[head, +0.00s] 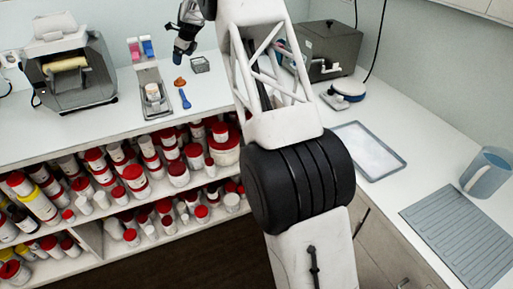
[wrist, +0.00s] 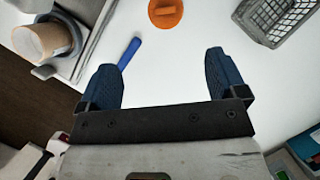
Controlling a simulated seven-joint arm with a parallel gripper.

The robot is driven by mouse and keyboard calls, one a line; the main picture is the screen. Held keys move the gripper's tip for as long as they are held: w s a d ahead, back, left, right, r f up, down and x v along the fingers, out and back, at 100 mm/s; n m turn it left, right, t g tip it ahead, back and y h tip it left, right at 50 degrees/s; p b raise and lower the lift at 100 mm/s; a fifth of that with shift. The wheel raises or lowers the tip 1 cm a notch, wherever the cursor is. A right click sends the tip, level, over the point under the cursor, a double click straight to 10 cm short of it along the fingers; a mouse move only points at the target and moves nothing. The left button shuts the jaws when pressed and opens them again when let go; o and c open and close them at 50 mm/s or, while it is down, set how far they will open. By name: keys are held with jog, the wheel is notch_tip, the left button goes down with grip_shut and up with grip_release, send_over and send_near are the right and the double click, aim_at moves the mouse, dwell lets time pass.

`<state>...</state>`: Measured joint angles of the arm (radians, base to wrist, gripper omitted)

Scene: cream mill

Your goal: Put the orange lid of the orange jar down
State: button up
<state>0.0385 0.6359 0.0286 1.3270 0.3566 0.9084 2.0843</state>
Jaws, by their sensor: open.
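The orange lid (head: 180,82) lies on the white counter, and it also shows at the top of the wrist view (wrist: 165,12), partly cut off by the frame edge. It looks flat, with a raised grip on top. My gripper (head: 178,56) is above the counter close to the lid. In the wrist view my gripper (wrist: 161,63) has its blue fingers wide apart with nothing between them; the lid is beyond the fingertips.
A blue spatula (head: 184,99) lies beside the lid, its handle (wrist: 130,52) near the left finger. A grey basket (head: 200,65) stands to the right. A roller mill (head: 70,75) is farther left. Pink and blue boxes (head: 140,48) stand behind. Shelves of red-lidded jars are below.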

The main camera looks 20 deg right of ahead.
jog(key=s+r+n, duration=0.4)
jog(key=s+r, duration=0.2)
jog(key=s, duration=0.7)
jog(key=s+r+n+h, duration=0.1)
jog(key=s+r+n, duration=0.4)
jog(key=s, duration=0.7)
jog(key=s+r+n, duration=0.4)
jog(key=s+r, duration=0.2)
jog(key=s, duration=0.7)
jog(key=s+f+n, duration=0.3)
jog(key=s+n, duration=0.1)
jog(key=s, duration=0.9)
jog(key=s+f+n+h, duration=0.1)
jog(key=s+f+n, duration=0.2)
jog(key=s, duration=1.1)
jog(key=s+d+f+n+h, duration=0.1)
jog(key=s+n, duration=0.5)
jog(key=s, duration=0.8)
jog(key=shift+f+g, duration=0.3)
jog(key=shift+f, duration=0.6)
